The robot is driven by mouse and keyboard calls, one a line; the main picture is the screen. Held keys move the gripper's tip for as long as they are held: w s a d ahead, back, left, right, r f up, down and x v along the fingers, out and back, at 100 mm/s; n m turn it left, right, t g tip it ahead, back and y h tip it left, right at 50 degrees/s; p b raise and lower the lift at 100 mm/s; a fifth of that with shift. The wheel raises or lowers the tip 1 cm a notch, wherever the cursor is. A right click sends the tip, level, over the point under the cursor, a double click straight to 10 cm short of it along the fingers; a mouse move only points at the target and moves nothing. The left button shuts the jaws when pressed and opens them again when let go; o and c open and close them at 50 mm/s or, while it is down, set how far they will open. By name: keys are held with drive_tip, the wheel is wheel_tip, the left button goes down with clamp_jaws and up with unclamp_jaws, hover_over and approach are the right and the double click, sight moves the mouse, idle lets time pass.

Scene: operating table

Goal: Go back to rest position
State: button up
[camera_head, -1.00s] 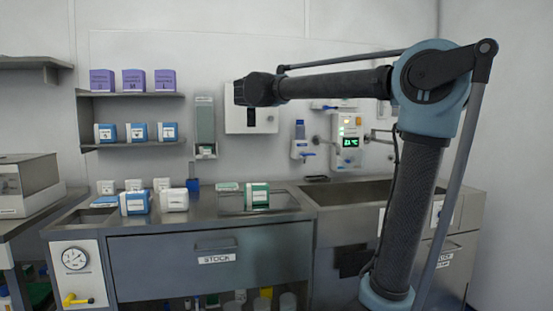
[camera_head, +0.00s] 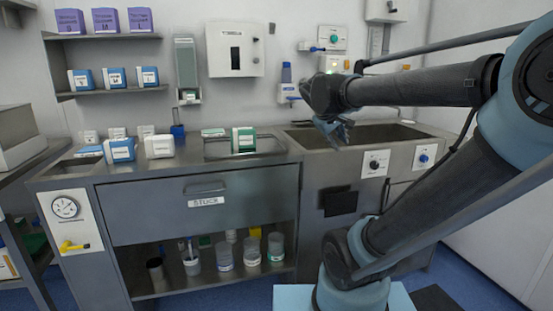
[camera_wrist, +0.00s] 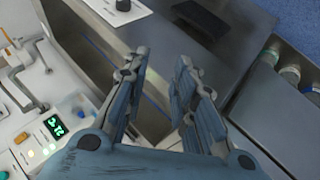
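My gripper (camera_head: 338,130) hangs at the end of my arm, above the front of the sink (camera_head: 362,136) in the head view. In the wrist view my gripper (camera_wrist: 160,85) has its two fingers apart with nothing between them. The sink basin and the steel front of the counter lie behind the fingers there. My gripper touches nothing that I can see.
A steel counter (camera_head: 110,175) with a drawer marked STOCK (camera_head: 205,203) stands left of the sink. A green and white box (camera_head: 243,140) sits on a tray. Blue and white boxes (camera_head: 120,150) stand further left. Jars (camera_head: 250,250) fill the lower shelf. Wall units hang behind.

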drive_tip(key=s+a+f+m+g+y, duration=0.2)
drive_tip(key=s+f+m+g+y, duration=0.2)
drive_tip(key=s+f, duration=1.6)
drive_tip(key=shift+f+m+g+y, duration=0.3)
drive_tip(key=shift+f+m+y, duration=0.2)
drive_tip(key=shift+f, duration=0.35)
drive_tip(key=shift+w+f, duration=0.1)
drive_tip(key=shift+w, duration=0.25)
